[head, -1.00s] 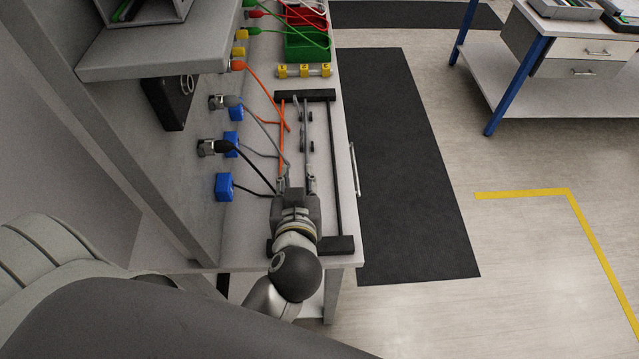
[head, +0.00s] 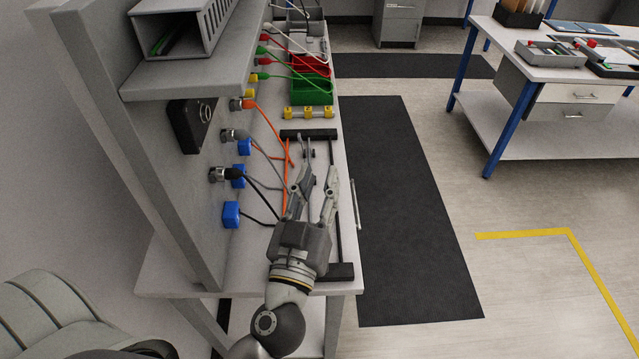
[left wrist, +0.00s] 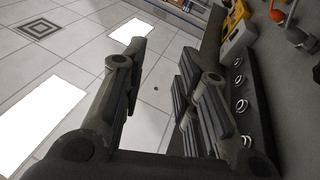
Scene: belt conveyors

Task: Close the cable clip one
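My left gripper (head: 318,170) is open over a black frame (head: 335,273) on the grey bench, fingers pointing to the far end. Small dark pieces (head: 309,153) sit inside the frame just past the fingertips. I cannot tell whether one is cable clip one. Several yellow clip-like blocks (head: 308,112) sit on a bar beyond the frame. In the left wrist view the open gripper (left wrist: 160,55) has nothing between its fingers. A yellow part (left wrist: 234,17) shows there at upper right. Parts of the frame are hidden under my gripper. My right gripper is not in view.
Blue connectors (head: 231,214) and cables, including an orange cable (head: 272,128), line the panel left of the frame. Green (head: 311,91) and red (head: 308,67) bins stand at the far end. Open floor (head: 520,270) lies to the right.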

